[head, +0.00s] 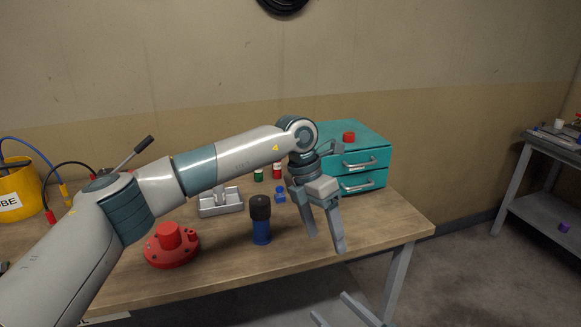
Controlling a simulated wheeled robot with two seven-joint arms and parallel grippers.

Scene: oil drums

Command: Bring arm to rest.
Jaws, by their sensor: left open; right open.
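My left arm reaches across the workbench (390,226) from the left in the head view. Its gripper (325,244) points down near the bench's front right part, fingers apart with nothing between them. A dark-topped blue cylinder (261,230) stands to the left of that gripper, apart from it. My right gripper (330,304) shows only by its grey fingers at the bottom edge, below the bench's front edge. They are apart and empty; the rest of that arm is out of view.
A teal drawer unit (370,148) with a red cap (348,137) on top stands behind my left gripper. A red flanged part (172,246), a grey metal tray (222,209) and a yellow bucket (18,188) are on the bench. A shelf (545,190) stands far right across open floor.

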